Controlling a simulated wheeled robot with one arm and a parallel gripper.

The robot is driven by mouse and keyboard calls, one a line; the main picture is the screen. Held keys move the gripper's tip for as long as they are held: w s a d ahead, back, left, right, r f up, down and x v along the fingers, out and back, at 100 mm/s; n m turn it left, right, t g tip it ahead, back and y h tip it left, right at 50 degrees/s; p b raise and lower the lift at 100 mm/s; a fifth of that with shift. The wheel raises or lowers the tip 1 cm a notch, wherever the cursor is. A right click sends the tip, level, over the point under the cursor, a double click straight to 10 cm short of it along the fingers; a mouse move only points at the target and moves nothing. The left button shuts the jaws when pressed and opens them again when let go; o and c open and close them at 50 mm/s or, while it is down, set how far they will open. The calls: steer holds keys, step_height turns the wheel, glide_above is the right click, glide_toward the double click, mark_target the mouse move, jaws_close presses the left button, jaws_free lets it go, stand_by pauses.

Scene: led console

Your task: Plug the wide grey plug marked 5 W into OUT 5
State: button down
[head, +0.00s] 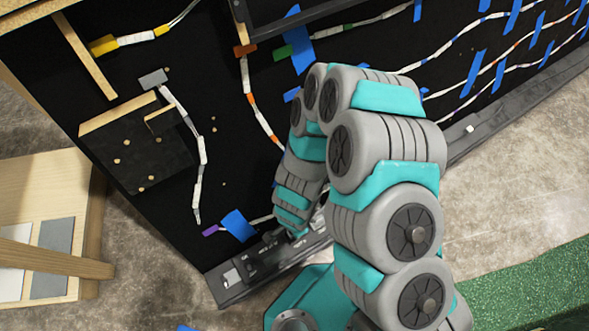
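The wide grey plug (153,79) is at the upper left of the black board, just above a wooden block. Its marking is too small to read. A white-tagged cable (201,150) runs from it down the board. A dark strip console (245,272) with small pale markings runs along the board's lower edge; I cannot make out which socket is OUT 5. My gripper (291,226) is at the lower middle, close to this strip and well to the lower right of the grey plug. Its fingers are not clear, so I cannot tell whether it is open or holds anything.
A wooden block with a black face (135,135) juts from the board below the grey plug. Blue tape (239,226) holds cables. A wooden table (50,185) stands left.

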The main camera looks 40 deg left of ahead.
steer(key=shift+f+b, duration=0.65)
steer(key=shift+f, duration=0.15)
stand_by(1.9)
steer(key=c, duration=0.8)
jaws_free()
steer(key=shift+o, duration=1.4)
steer(key=shift+r, duration=0.1)
steer(key=shift+r+p, duration=2.55)
steer(key=shift+r, duration=0.9)
